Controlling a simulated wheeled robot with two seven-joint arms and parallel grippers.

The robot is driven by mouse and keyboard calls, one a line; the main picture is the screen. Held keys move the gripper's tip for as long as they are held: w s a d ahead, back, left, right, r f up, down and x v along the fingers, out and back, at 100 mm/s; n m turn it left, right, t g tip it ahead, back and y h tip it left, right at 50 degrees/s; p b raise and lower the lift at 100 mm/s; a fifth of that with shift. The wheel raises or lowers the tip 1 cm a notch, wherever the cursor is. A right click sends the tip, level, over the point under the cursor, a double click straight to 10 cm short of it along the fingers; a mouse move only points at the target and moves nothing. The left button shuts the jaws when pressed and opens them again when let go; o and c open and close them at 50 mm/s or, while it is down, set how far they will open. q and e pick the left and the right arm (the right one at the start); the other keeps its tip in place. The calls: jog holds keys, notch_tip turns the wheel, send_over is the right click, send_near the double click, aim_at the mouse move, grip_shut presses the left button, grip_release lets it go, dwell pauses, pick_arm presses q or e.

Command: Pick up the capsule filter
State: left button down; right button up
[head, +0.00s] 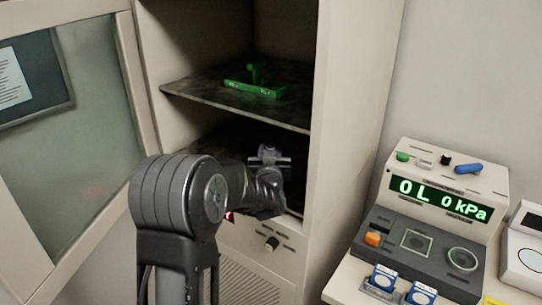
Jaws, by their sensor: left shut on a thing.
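My left arm reaches into the open cabinet, below its dark shelf. My left gripper (268,161) is shut on a small grey and purple object, which I take to be the capsule filter (263,150). Only a little of the filter shows between the dark gripper parts. My wrist hides what is below it, and I cannot tell whether the filter touches the surface under it. My right gripper is not in view.
A green holder (254,86) sits on the cabinet shelf (190,92) above my gripper. The glass door (95,120) stands open at left. At right is a tester (440,205) reading "0L 0 kPa", with blue and white packs (384,278) in front.

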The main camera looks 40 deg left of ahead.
pick_arm(q)
notch_tip(320, 180, up, 6)
jog(key=shift+r, duration=0.1)
jog(key=a+b, duration=0.7)
jog(key=a, duration=1.2)
jog(key=shift+s+a+r, duration=0.15)
jog(key=shift+s+a, duration=0.1)
jog(key=shift+a, duration=0.1)
